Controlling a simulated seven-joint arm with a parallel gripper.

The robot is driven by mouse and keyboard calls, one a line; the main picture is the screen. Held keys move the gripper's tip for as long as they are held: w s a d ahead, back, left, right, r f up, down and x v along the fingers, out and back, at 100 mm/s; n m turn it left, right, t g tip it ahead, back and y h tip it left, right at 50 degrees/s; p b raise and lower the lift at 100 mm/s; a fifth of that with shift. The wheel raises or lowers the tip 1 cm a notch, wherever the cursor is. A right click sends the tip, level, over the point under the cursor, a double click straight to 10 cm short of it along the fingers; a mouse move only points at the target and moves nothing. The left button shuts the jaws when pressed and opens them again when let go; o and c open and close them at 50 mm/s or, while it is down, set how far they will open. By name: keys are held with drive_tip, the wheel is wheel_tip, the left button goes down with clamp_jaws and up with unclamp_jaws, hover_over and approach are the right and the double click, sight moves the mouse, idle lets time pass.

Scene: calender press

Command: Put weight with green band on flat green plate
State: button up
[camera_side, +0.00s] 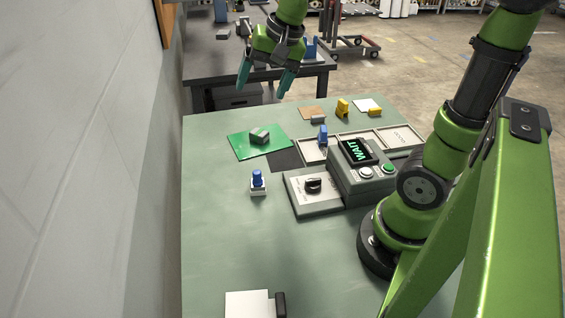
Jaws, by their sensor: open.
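The flat green plate (240,147) lies on the table at the left back. A small grey block with a green band, the weight (260,136), rests on the plate near its middle. My gripper (264,88) is open and empty, with its teal fingertips pointing down. In the picture it is above the plate and weight, clearly apart from both. Nothing hides the weight.
A dark square (285,160) and pale trays (357,143) lie right of the plate. A control box (358,172) showing "WAIT" and a knob panel (315,196) stand mid-table. A blue-topped piece (257,182) stands left of them. The front left table is mostly clear.

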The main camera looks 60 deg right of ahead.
drive_tip(key=s+a+n+t, duration=0.1)
drive_tip(key=s+a+n, duration=0.2)
drive_tip(key=s, duration=0.2)
drive_tip(key=s+a+n+t+y, duration=0.1)
drive_tip(key=s+a+n+t, duration=0.1)
drive_tip(key=s, duration=0.4)
drive_tip(key=shift+s+a+f+n, duration=0.15)
drive_tip(key=shift+a+f+n, duration=0.25)
drive_tip(key=shift+a+n, duration=0.15)
